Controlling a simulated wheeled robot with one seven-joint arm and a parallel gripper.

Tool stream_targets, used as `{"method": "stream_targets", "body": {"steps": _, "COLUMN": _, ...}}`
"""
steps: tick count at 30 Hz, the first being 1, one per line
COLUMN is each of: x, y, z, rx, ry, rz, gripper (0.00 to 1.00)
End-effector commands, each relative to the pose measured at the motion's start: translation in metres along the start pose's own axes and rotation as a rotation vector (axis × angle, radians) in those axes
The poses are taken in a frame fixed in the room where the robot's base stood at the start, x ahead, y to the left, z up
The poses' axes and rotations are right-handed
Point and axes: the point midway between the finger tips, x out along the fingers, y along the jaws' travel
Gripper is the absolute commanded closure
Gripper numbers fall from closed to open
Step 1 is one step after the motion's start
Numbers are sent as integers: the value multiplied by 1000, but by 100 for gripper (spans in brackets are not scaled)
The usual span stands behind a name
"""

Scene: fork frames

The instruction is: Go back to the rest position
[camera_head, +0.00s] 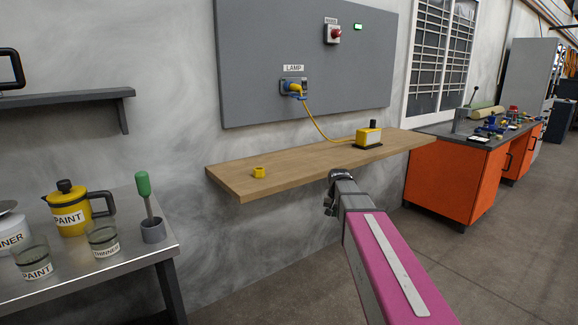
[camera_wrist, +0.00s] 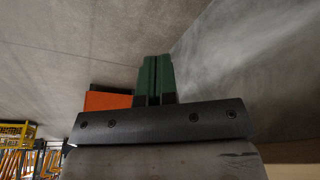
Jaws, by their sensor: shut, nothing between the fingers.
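My gripper (camera_wrist: 156,78) shows in the wrist view with its two green fingers together and nothing between them. In the head view my pink arm reaches up from the lower right, and its dark end is just in front of the wooden shelf (camera_head: 290,173). The fingertips are hidden in that view.
A grey wall panel (camera_head: 245,70) carries a LAMP socket (camera_head: 293,87) with a yellow cable plugged in, and a red button (camera_head: 332,33). A metal table (camera_head: 120,262) with paint pot and jars stands left. An orange workbench (camera_head: 445,180) stands right. Floor between is clear.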

Motion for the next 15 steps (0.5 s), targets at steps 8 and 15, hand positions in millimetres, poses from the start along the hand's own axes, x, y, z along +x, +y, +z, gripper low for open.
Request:
{"method": "stream_targets", "body": {"steps": 8, "x": 59, "y": 36, "z": 132, "rx": -126, "ry": -109, "rz": 17, "gripper": 100}}
{"method": "stream_targets", "body": {"steps": 15, "x": 87, "y": 60, "z": 224, "rx": -223, "ry": -190, "rz": 21, "gripper": 100}}
